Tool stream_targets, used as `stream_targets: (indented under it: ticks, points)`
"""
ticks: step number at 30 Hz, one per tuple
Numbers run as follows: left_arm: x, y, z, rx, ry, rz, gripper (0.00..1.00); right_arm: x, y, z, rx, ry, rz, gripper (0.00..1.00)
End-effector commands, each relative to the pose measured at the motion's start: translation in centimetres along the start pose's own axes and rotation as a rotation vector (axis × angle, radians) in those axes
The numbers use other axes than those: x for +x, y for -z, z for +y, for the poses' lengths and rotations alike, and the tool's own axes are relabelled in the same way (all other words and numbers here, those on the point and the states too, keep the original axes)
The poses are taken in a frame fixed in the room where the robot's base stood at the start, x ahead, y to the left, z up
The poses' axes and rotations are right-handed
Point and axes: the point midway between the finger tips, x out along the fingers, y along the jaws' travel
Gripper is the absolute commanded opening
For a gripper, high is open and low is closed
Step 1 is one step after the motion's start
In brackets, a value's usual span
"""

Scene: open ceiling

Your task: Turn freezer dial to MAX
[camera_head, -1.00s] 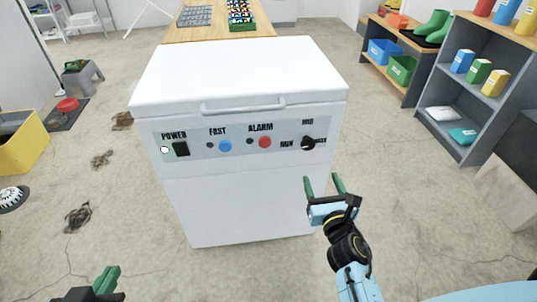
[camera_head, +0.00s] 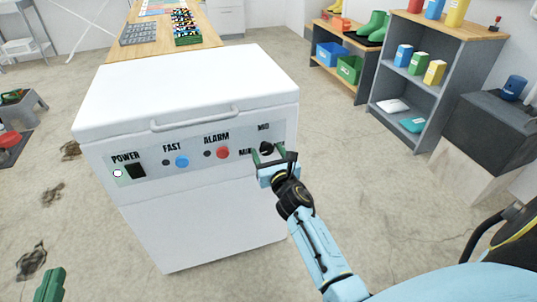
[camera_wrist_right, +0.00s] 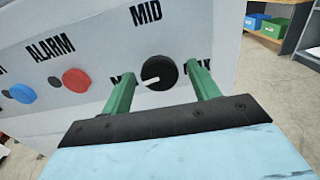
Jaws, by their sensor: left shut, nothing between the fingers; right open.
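The white chest freezer (camera_head: 190,215) stands in front of me with a label panel across its front. Its black dial (camera_head: 266,148) is at the panel's right end, under the word MID. In the right wrist view the dial (camera_wrist_right: 160,73) shows a white pointer aimed to the lower left, toward the MIN side. My right gripper (camera_wrist_right: 162,85) is open, its green fingers on either side of the dial and partly covering the MIN and MAX labels. I cannot tell whether they touch it. My left gripper (camera_head: 50,285) is shut and empty at the lower left, mostly out of frame.
A blue button (camera_head: 182,161), a red button (camera_head: 222,153) and a black power switch (camera_head: 136,171) sit left of the dial. A grey shelf (camera_head: 425,85) and a dark cabinet (camera_head: 485,130) stand to the right. Floor between is clear.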

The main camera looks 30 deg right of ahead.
Motion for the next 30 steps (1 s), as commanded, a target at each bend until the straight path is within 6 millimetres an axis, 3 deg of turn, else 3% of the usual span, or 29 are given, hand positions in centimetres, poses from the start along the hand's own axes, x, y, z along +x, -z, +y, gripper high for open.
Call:
stream_targets:
  ticks: [6,16,30]
  points:
    - [0.01,0.04,0.01,0.0,0.0,0.001,0.0,-0.01,-0.01,-0.01,0.0,0.0,0.0,0.58]
    - [0.02,0.0,-0.01,0.0,0.0,-0.001,0.0,-0.04,0.01,-0.01,0.001,0.0,0.0,0.17]
    - [0.02,0.15,-0.01,0.0,0.0,0.01,0.0,-0.05,0.02,0.03,0.133,0.0,0.0,0.17]
